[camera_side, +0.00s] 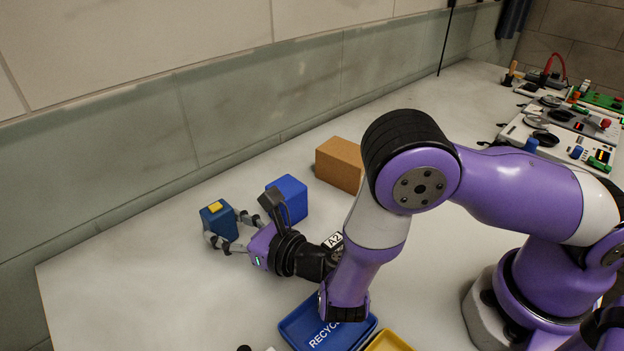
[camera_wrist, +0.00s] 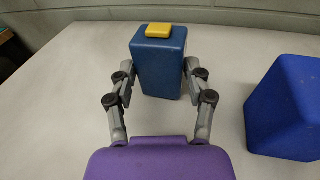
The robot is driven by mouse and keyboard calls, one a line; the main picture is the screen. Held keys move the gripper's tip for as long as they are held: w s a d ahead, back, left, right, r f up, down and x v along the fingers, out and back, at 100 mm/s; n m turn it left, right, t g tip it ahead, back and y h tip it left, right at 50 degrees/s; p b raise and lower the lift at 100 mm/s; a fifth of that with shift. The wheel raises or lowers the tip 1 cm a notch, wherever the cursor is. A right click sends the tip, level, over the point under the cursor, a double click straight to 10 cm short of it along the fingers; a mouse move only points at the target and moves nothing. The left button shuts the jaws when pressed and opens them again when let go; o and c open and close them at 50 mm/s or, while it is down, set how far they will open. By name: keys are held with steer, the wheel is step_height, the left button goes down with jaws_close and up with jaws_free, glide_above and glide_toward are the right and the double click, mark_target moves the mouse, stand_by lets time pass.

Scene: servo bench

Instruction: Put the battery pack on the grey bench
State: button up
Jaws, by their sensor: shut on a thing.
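The battery pack (camera_side: 219,218) is a dark blue block with a yellow patch on top. It stands upright at the left part of the grey bench (camera_side: 130,290). In the wrist view the battery pack (camera_wrist: 158,68) is between the two fingers. My gripper (camera_side: 226,230) is shut on it, one finger on each side; it also shows in the wrist view (camera_wrist: 158,82). The pack's base looks at or very near the bench top; I cannot tell whether it touches.
A bright blue block (camera_side: 289,199) stands close to the right of my gripper, also in the wrist view (camera_wrist: 287,108). A brown box (camera_side: 340,164) is behind it. A blue recycling tray (camera_side: 300,340) and a yellow tray (camera_side: 388,343) lie in front. The bench's left end is clear.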

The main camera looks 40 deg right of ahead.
steer(key=shift+f, duration=0.2)
steer(key=o, duration=1.4)
